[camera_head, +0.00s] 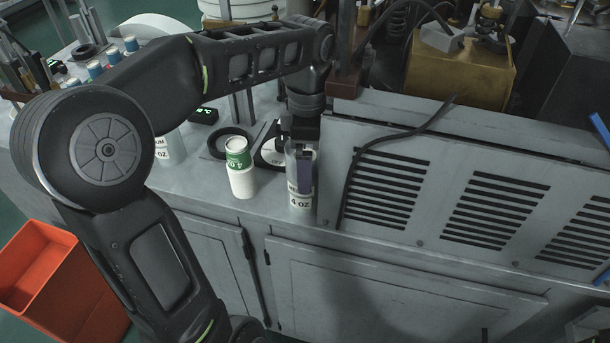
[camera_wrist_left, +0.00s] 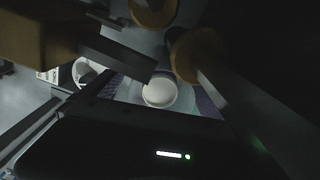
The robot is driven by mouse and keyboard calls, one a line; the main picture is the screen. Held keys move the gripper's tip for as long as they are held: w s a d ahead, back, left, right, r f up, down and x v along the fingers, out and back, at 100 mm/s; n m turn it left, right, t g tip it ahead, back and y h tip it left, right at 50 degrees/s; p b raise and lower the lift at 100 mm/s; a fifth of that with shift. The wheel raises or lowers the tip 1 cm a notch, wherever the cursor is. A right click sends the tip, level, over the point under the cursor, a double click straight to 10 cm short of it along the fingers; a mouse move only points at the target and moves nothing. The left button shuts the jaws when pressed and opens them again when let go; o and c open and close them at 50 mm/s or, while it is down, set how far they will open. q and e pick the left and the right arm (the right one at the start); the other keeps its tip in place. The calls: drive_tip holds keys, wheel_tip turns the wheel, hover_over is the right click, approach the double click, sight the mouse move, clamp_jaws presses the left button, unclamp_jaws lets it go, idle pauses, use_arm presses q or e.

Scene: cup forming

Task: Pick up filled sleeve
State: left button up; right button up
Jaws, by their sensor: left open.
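My left gripper (camera_head: 301,160) points straight down at the counter's front edge, open, with its fingers at a clear sleeve (camera_head: 300,201) marked "4 OZ". The sleeve stands upright, and the fingers overlap its upper part. In the left wrist view, a pale round disc (camera_wrist_left: 160,93) shows inside the clear sleeve, between the fingers of my left gripper (camera_wrist_left: 178,78). I cannot tell whether the fingers touch the sleeve wall. My right gripper is not in view.
A white cup stack (camera_head: 243,182) with a green label (camera_head: 237,152) stands just left of the sleeve. Another labelled sleeve (camera_head: 170,149) is partly behind my arm. A grey vented machine housing (camera_head: 430,150) rises close on the right. An orange bin (camera_head: 62,270) is at lower left.

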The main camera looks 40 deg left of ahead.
use_arm(q)
wheel_tip(320, 180, down, 4)
drive_tip(key=shift+s+r+p, duration=0.1)
drive_tip(key=shift+r+p, duration=0.15)
drive_tip(key=shift+p, duration=0.05)
drive_tip(key=shift+c, duration=0.5)
drive_tip(key=c, duration=1.4)
drive_tip(key=shift+r, duration=0.1)
drive_tip(key=shift+c, duration=0.2)
wheel_tip(320, 180, up, 10)
drive_tip(key=p, duration=0.2)
drive_tip(key=shift+p, duration=0.35)
